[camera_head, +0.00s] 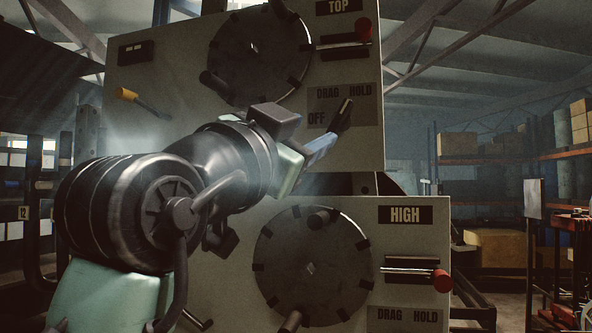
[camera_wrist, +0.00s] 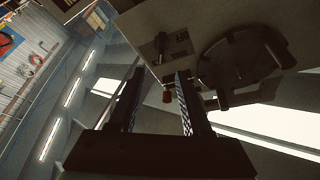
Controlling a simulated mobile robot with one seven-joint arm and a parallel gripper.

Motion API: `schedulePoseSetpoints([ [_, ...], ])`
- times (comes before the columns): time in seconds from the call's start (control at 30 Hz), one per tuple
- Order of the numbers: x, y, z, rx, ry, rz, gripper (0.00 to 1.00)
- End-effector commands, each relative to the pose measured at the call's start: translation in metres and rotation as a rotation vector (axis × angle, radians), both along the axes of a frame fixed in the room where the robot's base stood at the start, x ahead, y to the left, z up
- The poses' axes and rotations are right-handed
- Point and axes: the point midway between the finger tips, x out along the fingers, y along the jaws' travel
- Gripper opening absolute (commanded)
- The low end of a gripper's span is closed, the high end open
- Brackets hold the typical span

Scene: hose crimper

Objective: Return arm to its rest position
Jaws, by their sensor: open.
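My arm reaches across the head view from the lower left towards a tall pale machine panel. My gripper (camera_head: 333,130) is in front of the upper panel (camera_head: 180,55), by the "DRAG HOLD OFF" label. In the wrist view my gripper (camera_wrist: 158,85) has two dark fingers standing apart with nothing held between them. A red knob (camera_wrist: 167,97) shows beyond the gap, apart from the fingers. A dark round dial (camera_wrist: 240,65) is to the right of them. The arm hides part of the panels in the head view.
The upper panel has a dark dial (camera_head: 258,55), a red-knobbed lever (camera_head: 363,29) and a yellow-handled lever (camera_head: 127,95). The lower panel, marked "HIGH", has another dial (camera_head: 312,267) and red-knobbed lever (camera_head: 441,281). Shelves with boxes (camera_head: 457,145) stand far right.

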Motion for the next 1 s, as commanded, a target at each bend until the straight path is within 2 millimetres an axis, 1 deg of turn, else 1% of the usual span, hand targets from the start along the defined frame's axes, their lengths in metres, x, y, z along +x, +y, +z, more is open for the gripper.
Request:
schedulePoseSetpoints([
  [0.17, 0.000, 0.001, 0.000, -0.001, 0.000, 0.001, 0.49],
  [0.27, -0.003, 0.000, -0.013, -0.040, -0.011, 0.010, 0.49],
  [0.37, -0.013, 0.000, -0.036, -0.129, -0.040, 0.036, 0.49],
  [0.47, -0.034, 0.004, -0.064, -0.251, -0.088, 0.075, 0.49],
  [0.57, -0.062, 0.011, -0.090, -0.371, -0.147, 0.112, 0.49],
  [0.6, -0.075, 0.014, -0.099, -0.411, -0.171, 0.126, 0.49],
  [0.7, -0.107, 0.022, -0.117, -0.497, -0.228, 0.154, 0.49],
  [0.8, -0.132, 0.029, -0.129, -0.553, -0.275, 0.173, 0.49],
  [0.83, -0.138, 0.030, -0.131, -0.564, -0.286, 0.177, 0.49],
  [0.9, -0.149, 0.033, -0.134, -0.583, -0.304, 0.184, 0.49],
  [1.0, -0.155, 0.035, -0.135, -0.595, -0.318, 0.188, 0.49],
])
